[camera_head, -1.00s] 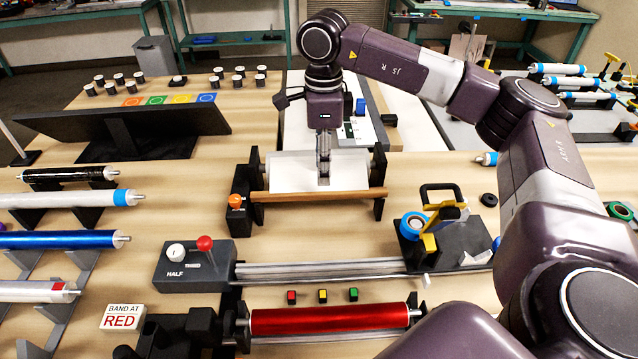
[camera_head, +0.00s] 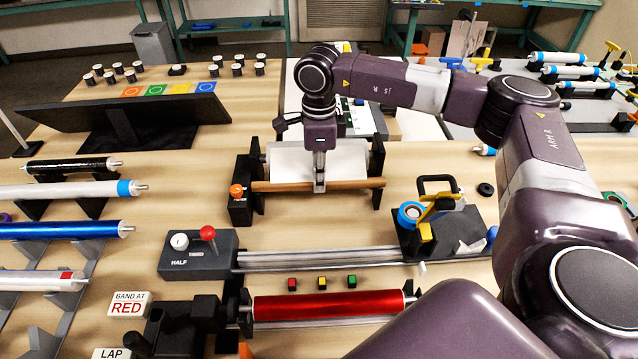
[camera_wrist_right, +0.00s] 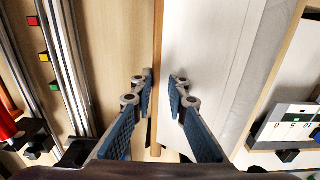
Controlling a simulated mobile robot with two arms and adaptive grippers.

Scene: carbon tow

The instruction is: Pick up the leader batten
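The leader batten looks to be the thin wooden rod (camera_head: 350,184) along the near edge of a white sheet (camera_head: 345,160), resting across a black stand. In the right wrist view the rod (camera_wrist_right: 156,60) runs upright through the picture, with the white sheet (camera_wrist_right: 205,70) to its right. My right gripper (camera_head: 319,186) points down at the rod near its middle. In the wrist view its fingers (camera_wrist_right: 161,85) are apart, one on each side of the rod's line. Whether a fingertip touches the rod cannot be told. My left gripper is not in view.
An orange knob (camera_head: 236,191) sits at the stand's left end. A black tape holder (camera_head: 445,235) stands to the right. Nearer me are a HALF control box (camera_head: 197,262), metal rails and a red roll (camera_head: 330,304). Racked rolls stand at left.

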